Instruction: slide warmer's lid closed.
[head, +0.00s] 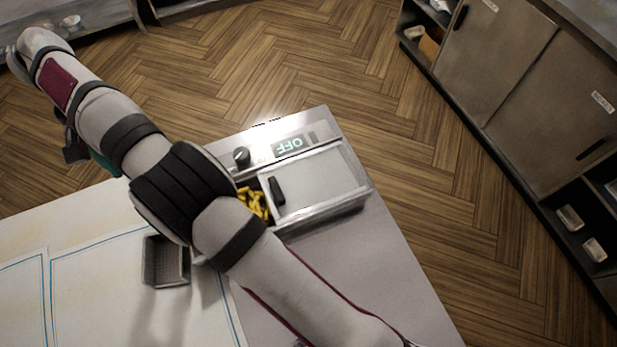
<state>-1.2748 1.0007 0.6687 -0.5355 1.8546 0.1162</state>
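The warmer (356,199) is a light metal box on the table, partly covered on its left by my arm. Its flat grey lid (320,182) covers the right part of the top. A dark handle (277,190) stands at the lid's left end. Left of the handle the warmer is open and yellow fries (254,203) show inside; how far the opening runs is hidden by my arm. My gripper (76,151) seems to be the dark part showing beside my arm at the upper left, away from the warmer. Its fingers cannot be made out.
The warmer's panel has a dark knob (241,156) and a display (289,146) reading OFF. A small dark basket (165,262) stands on the table (400,265) beside my arm. White, blue-lined sheets (100,290) lie at left. A cabinet (505,70) stands across the floor at right.

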